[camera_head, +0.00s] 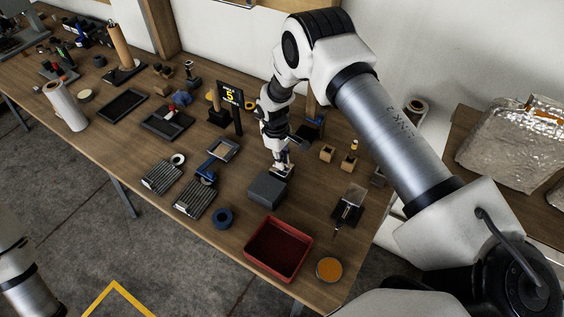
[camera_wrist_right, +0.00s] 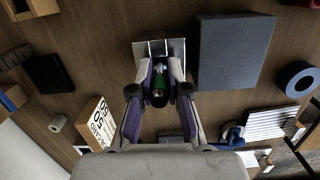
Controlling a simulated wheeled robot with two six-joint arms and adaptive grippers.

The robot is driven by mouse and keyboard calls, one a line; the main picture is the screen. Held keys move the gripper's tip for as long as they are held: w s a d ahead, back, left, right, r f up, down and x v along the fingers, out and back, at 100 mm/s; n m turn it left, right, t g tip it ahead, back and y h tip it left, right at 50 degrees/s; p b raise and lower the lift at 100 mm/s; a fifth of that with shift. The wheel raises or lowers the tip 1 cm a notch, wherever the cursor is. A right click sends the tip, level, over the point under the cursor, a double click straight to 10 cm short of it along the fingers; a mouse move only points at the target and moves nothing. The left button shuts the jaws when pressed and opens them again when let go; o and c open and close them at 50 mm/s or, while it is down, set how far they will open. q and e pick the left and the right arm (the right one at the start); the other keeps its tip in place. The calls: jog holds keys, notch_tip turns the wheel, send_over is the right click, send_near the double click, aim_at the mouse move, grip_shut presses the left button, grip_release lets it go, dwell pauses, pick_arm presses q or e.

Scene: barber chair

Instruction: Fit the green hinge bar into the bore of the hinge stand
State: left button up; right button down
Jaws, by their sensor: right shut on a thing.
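My right gripper (camera_head: 282,166) points down at the table just behind the dark grey block. In the right wrist view its fingers (camera_wrist_right: 160,88) are shut on the green hinge bar (camera_wrist_right: 160,84), which has a dark round end. A pale metallic plate-like piece (camera_wrist_right: 175,46), probably the hinge stand, lies right at the fingertips. I cannot tell whether the bar is in its bore; the fingers hide that spot. In the head view the bar is hidden or too small to make out. My left gripper is outside the views; only part of my left arm shows at lower left.
The dark grey block (camera_head: 267,190) stands close by the right gripper; it also shows in the wrist view (camera_wrist_right: 232,52). A red tray (camera_head: 278,250), a blue ring (camera_head: 223,217) and an orange-topped round container (camera_head: 329,269) are nearer the front. Small wooden blocks (camera_head: 327,153) stand to the right.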

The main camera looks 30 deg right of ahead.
jog(key=c, duration=1.3)
grip_release()
jog(key=shift+r, duration=0.1)
jog(key=shift+c, duration=0.2)
jog(key=shift+o, duration=1)
jog(key=shift+w+r, duration=0.1)
jog(key=shift+r, duration=0.2)
notch_tip(320, 180, up, 11)
jog(key=w+b, duration=0.1)
jog(key=b, duration=0.3)
jog(key=shift+a+r, duration=0.2)
jog(key=shift+a, duration=0.2)
